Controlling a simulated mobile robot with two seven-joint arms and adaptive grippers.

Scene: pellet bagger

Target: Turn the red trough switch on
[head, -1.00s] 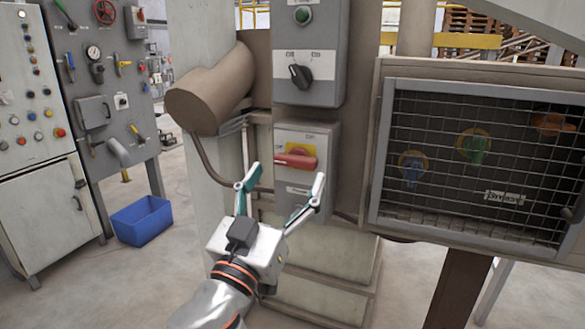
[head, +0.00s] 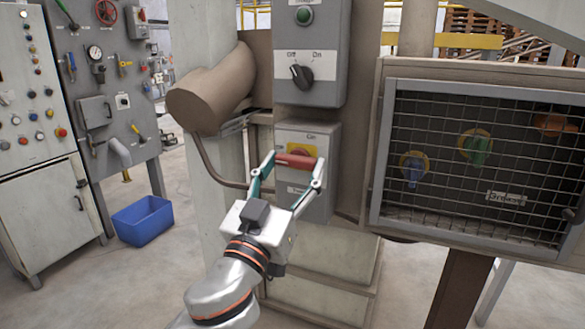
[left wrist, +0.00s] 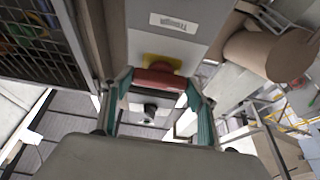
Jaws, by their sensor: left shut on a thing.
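The red trough switch (head: 297,161) is a red bar handle on a yellow plate (head: 301,150), on the front of a grey box (head: 322,141). The handle lies about level. My left gripper (head: 287,171) is shut on the red handle, one finger at each end of it. In the left wrist view the red handle (left wrist: 158,80) sits between the two green-lined fingers (left wrist: 158,92), with the yellow plate behind it. My right gripper is not in view.
A grey box with a black Off/On knob (head: 301,76) and green button (head: 304,16) is just above. A mesh-fronted cabinet (head: 480,85) with coloured valves stands right. A brown cylinder (head: 212,92) juts out at left. A blue bin (head: 143,220) is on the floor.

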